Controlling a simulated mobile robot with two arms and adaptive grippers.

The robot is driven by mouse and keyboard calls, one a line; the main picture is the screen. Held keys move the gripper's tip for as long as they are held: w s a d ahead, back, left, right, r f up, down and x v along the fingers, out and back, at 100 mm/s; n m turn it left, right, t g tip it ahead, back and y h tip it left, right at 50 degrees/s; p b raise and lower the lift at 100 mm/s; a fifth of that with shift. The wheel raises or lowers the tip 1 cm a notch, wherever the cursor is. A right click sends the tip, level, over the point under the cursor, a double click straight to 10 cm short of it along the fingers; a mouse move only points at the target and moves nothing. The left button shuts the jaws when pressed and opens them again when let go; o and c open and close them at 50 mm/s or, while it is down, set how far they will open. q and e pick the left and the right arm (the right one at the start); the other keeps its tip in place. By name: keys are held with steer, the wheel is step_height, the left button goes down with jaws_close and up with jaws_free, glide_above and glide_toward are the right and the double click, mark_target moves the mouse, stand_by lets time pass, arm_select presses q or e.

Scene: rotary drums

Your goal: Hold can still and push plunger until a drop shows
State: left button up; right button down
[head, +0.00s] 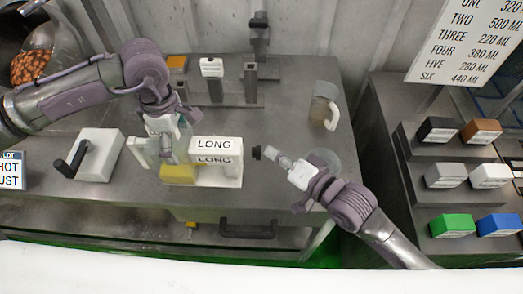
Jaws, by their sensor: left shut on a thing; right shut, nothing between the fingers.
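A white body labelled LONG (230,170), which looks like the can, sits on the grey bench. A dark knob (257,152), which looks like the plunger, sticks out at its right side. My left gripper (168,150) is shut at the left end of this body; the exact grip is partly hidden by its own fingers. A yellow block (179,174) lies just below that gripper. My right gripper (272,154) is shut and empty, with its tips pointing left close to the knob; I cannot tell whether they touch. No drop is visible.
Metal posts (250,82) stand behind, and a translucent mug (324,105) stands at the back right. Several coloured blocks, including a green one (452,225), sit on the right-hand rack.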

steer(key=shift+d, duration=0.4)
steer(key=shift+d, duration=2.55)
stand_by(0.8)
steer(key=shift+d, duration=1.95)
steer(key=a, duration=0.9)
steer(key=shift+a, duration=0.1)
